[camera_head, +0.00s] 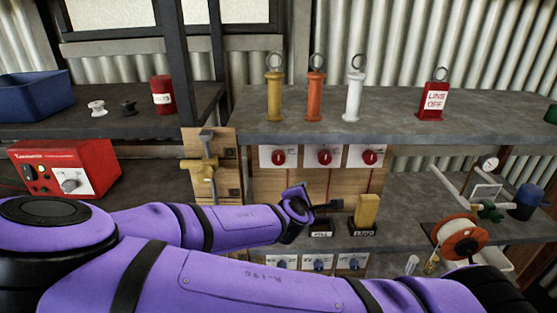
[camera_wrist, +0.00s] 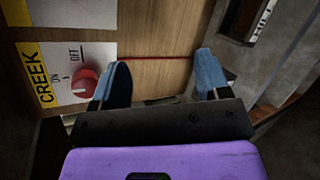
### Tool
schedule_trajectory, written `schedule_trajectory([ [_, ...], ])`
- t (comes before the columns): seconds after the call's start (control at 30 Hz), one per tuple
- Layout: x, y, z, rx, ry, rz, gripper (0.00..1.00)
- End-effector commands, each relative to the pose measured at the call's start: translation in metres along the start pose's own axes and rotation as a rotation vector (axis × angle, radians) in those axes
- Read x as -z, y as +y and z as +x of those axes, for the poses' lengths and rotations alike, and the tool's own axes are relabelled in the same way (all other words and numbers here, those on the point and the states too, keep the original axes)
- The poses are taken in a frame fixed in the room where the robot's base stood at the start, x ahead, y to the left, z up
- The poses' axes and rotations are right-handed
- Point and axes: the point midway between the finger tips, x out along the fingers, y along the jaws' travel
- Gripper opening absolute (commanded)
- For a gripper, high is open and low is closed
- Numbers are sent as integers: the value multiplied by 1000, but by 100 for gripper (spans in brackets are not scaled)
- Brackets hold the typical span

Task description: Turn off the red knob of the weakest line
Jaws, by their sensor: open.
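Three red knobs sit in a row on white plates on the wooden board: left (camera_head: 278,158), middle (camera_head: 324,157) and right (camera_head: 370,157). In the wrist view, one red knob (camera_wrist: 84,83) shows on a plate with a yellow CREEK label (camera_wrist: 40,73) and ON and OFF marks. I cannot tell which plate in the row this is, and its pointer is unclear. My gripper (camera_wrist: 160,82) is open and empty, with the knob left of its left finger, not between the fingers. A red line on the wood runs between the fingers. In the head view my gripper (camera_head: 328,206) is below the knobs.
Yellow (camera_head: 274,97), orange (camera_head: 316,95) and white (camera_head: 354,97) ringed handles and a red LINE OFF tag (camera_head: 433,101) stand on the shelf above. A yellow block (camera_head: 367,211) stands right of my gripper. Several blue-knobbed plates (camera_head: 319,263) are below. A reel (camera_head: 459,241) is at right.

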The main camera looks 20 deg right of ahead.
Motion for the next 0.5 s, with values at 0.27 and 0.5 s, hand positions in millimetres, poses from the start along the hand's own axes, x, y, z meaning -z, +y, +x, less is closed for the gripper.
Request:
schedule_trajectory([
  [0.27, 24, 54, -29, -349, 6, -239, 70],
  [0.5, 37, 77, -48, -490, 8, -323, 70],
])
